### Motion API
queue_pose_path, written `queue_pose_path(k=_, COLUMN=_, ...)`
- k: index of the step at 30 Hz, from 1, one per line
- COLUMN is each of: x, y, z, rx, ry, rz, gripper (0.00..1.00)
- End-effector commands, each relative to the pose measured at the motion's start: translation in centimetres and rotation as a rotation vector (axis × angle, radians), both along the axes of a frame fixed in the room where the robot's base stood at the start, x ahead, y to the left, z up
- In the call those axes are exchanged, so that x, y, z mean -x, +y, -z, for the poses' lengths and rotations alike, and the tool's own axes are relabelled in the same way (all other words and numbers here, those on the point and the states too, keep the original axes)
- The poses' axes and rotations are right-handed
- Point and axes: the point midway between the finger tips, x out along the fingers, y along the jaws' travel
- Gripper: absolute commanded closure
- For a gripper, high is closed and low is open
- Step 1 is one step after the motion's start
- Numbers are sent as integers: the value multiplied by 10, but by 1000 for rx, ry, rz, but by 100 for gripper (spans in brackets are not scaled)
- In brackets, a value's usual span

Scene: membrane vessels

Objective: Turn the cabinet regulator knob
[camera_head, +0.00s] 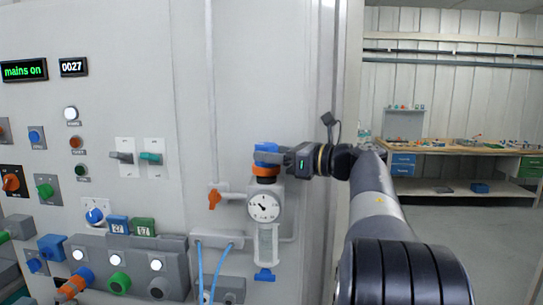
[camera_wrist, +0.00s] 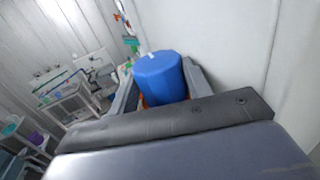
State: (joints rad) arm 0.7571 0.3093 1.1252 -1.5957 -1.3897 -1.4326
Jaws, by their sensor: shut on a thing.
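The cabinet regulator (camera_head: 264,207) is mounted on the grey cabinet front, with a round gauge (camera_head: 263,207) and a clear bowl (camera_head: 266,245) below. Its blue knob (camera_head: 266,147) sits on top above an orange ring (camera_head: 265,170). My gripper (camera_head: 268,156) reaches in from the right and is shut on the blue knob. In the wrist view the blue knob (camera_wrist: 159,78) stands between the two fingers, and a little orange shows beneath it. The lower part of the knob is partly hidden by the gripper.
An orange valve handle (camera_head: 214,199) is left of the regulator. Blue hoses (camera_head: 219,268) hang below left. Switches, knobs and a grey connector block (camera_head: 130,262) cover the cabinet's left part. A workbench (camera_head: 455,147) stands at the back right, with open floor before it.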

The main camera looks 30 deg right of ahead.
Motion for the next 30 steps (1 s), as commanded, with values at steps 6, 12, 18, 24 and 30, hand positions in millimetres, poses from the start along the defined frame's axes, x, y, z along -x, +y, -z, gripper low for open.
queue_pose_path(k=6, x=-1, y=-1, z=0, rx=-2, ry=-1, rz=-53, gripper=76)
queue_pose_path(k=12, x=0, y=-1, z=0, rx=-1, ry=-1, rz=-67, gripper=76)
queue_pose_path(k=18, x=0, y=-1, z=0, rx=-1, ry=-1, rz=-67, gripper=76)
queue_pose_path(k=24, x=0, y=-1, z=0, rx=0, ry=0, rz=-66, gripper=45)
queue_pose_path(k=30, x=0, y=-1, z=0, rx=-1, ry=-1, rz=-65, gripper=31)
